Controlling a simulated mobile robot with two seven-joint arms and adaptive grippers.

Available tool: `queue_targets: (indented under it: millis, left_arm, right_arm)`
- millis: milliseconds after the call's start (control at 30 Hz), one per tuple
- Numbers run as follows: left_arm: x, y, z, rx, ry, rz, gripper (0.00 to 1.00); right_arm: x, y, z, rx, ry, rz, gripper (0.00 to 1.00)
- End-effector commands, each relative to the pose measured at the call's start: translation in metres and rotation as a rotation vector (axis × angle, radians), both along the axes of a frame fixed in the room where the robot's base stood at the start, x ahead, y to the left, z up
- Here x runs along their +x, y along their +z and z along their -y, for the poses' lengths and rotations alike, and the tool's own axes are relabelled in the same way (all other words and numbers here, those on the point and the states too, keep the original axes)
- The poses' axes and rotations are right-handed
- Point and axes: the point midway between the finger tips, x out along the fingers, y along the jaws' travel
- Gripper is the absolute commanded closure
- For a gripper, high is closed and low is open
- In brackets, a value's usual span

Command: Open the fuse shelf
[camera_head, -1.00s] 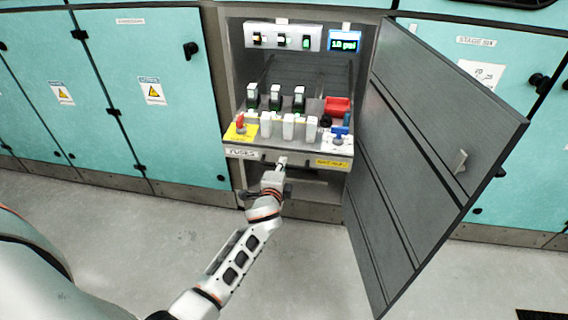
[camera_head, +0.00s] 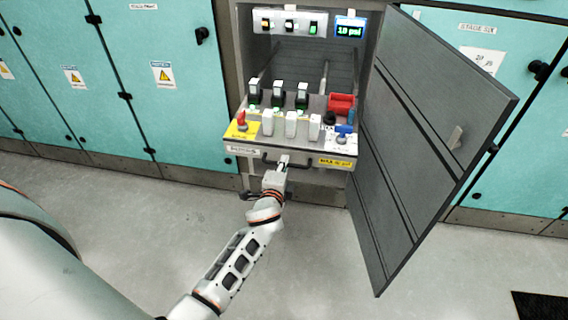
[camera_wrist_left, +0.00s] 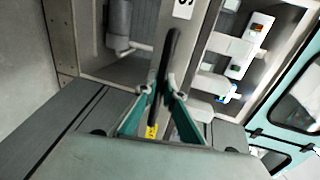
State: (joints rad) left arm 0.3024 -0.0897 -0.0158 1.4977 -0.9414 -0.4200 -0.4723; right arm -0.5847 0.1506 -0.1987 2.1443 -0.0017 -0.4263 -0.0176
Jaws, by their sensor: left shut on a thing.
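The fuse shelf (camera_head: 305,148) is a grey pull-out tray in an open cabinet and stands out past the cabinet's front. It carries several black-and-white modules, white blocks, a red lever, a red block and a blue valve. A dark bar handle (camera_head: 262,158) runs along its front; it also shows in the left wrist view (camera_wrist_left: 170,60). My left gripper (camera_head: 284,162) is shut on the handle; in the left wrist view its two fingers (camera_wrist_left: 163,92) lie on either side of the bar. My right gripper is not in view.
The grey cabinet door (camera_head: 430,150) hangs open on the right. A switch panel (camera_head: 290,23) and a small display (camera_head: 350,27) sit above the shelf. Teal cabinets (camera_head: 165,45) stand on both sides. The floor (camera_head: 330,260) in front is clear.

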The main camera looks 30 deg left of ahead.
Motion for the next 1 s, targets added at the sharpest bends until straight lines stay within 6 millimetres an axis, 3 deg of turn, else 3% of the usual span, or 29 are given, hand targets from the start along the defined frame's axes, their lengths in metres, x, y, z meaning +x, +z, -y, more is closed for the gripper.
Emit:
queue_targets:
  millis: [67,100,533,1000]
  left_arm:
    - [0.0,0.0,-0.001,0.0,0.001,-0.001,1.0]
    - [0.0,0.0,-0.001,0.0,0.001,-0.001,0.84]
    - [-0.006,0.001,0.002,0.0,0.0,0.0,0.84]
    - [-0.087,0.018,0.024,-0.001,0.001,-0.001,0.84]
  right_arm:
    - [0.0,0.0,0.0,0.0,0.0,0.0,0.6]
    - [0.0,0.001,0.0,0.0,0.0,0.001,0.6]
    - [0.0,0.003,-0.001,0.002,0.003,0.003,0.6]
    - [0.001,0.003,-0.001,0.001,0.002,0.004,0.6]
